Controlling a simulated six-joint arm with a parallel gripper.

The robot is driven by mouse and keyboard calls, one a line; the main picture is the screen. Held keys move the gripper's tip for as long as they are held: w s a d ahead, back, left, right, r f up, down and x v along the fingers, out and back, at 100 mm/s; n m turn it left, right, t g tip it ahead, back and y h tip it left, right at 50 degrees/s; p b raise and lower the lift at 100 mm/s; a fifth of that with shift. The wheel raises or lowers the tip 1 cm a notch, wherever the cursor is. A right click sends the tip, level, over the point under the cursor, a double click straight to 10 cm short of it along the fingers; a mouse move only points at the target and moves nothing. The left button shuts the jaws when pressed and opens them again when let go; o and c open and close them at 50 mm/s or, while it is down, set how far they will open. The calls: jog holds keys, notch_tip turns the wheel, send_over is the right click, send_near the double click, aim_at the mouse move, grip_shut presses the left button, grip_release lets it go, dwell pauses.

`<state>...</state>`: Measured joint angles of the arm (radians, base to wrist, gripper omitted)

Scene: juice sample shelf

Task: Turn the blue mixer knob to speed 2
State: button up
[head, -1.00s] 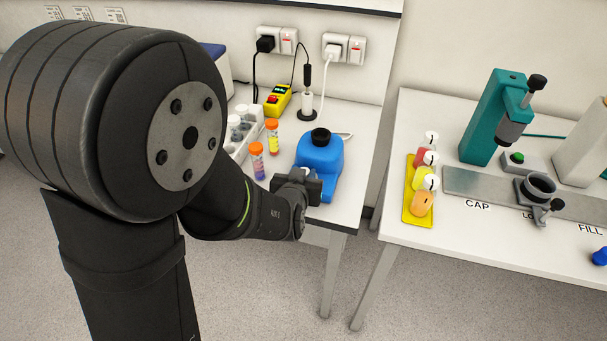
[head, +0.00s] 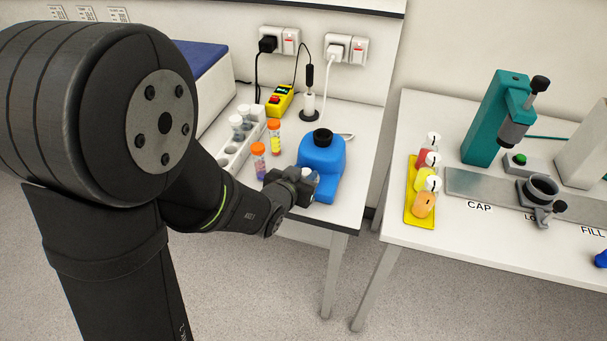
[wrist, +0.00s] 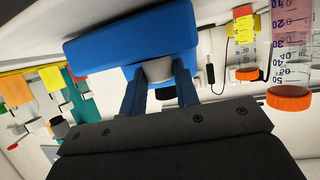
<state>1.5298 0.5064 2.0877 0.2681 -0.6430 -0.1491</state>
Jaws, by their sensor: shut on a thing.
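The blue mixer (head: 322,160) stands near the front edge of the left bench, with a black round top. In the wrist view the picture is upside down, and the mixer's blue body (wrist: 125,38) fills the upper middle. My gripper (head: 300,184) is at the mixer's front left side. In the wrist view my gripper (wrist: 159,84) is shut on the pale grey knob (wrist: 157,69), with one finger on each side of it. Speed marks and the knob's pointer cannot be made out.
Two orange-capped tubes (head: 258,163) stand left of the mixer, beside a white rack (head: 231,155). A yellow device (head: 280,100) and a white stand (head: 309,108) are behind. The right bench (head: 480,240), across a gap, holds a yellow tray (head: 411,215) and a teal press (head: 490,125).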

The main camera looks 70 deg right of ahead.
jog(key=o, duration=1)
jog(key=shift+c, duration=0.2)
jog(key=shift+a+r, duration=0.1)
jog(key=shift+a, duration=0.05)
jog(key=v, duration=1.7)
jog(key=shift+x, duration=7.7)
